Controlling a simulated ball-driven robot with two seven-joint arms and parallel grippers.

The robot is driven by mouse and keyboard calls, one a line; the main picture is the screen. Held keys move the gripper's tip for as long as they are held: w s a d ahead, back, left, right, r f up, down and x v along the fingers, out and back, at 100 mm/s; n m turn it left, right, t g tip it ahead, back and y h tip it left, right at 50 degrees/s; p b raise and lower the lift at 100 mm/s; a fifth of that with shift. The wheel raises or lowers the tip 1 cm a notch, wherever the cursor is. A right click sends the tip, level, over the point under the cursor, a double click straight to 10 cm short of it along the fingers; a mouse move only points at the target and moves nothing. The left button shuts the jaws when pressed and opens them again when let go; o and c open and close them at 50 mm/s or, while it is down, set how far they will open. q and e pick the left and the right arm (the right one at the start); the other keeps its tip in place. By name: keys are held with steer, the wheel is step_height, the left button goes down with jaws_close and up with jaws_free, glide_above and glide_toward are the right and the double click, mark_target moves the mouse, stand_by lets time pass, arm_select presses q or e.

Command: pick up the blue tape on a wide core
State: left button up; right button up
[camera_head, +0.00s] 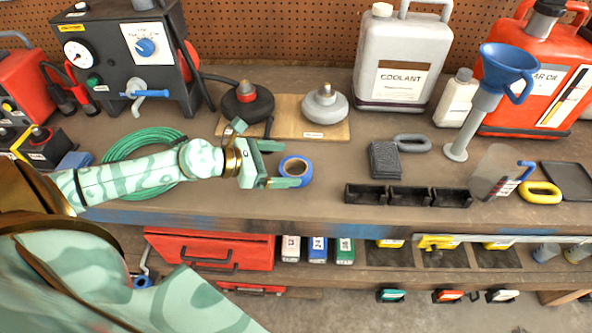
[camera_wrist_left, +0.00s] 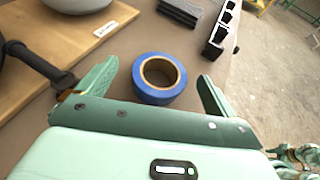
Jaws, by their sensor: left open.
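The blue tape on a wide core (camera_head: 295,169) lies flat on the workbench, in the middle of the head view. My left gripper (camera_head: 284,164) is open beside it, reaching in from the left; one finger shows at the tape's near side. In the left wrist view the tape (camera_wrist_left: 159,79) sits just ahead of and between the two spread fingers (camera_wrist_left: 158,85), with its tan core and open hole visible. I cannot tell whether a finger touches it. My right gripper is not in view.
A wooden board (camera_head: 285,130) with two round-based items stands behind the tape. A coiled green hose (camera_head: 140,143) lies under my left arm. Black bins (camera_head: 408,195) and a dark grey block (camera_head: 385,160) are to the right. The bench's front edge (camera_head: 330,222) is close.

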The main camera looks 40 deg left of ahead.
mark_target(306, 168)
arm_select(q)
steer(key=x, duration=0.3)
steer(key=f+x, duration=0.1)
steer(key=x, duration=0.1)
steer(key=shift+s+f+b, duration=0.1)
steer(key=shift+f+b, duration=0.05)
steer(key=shift+b, duration=0.15)
steer(key=c, duration=1.1)
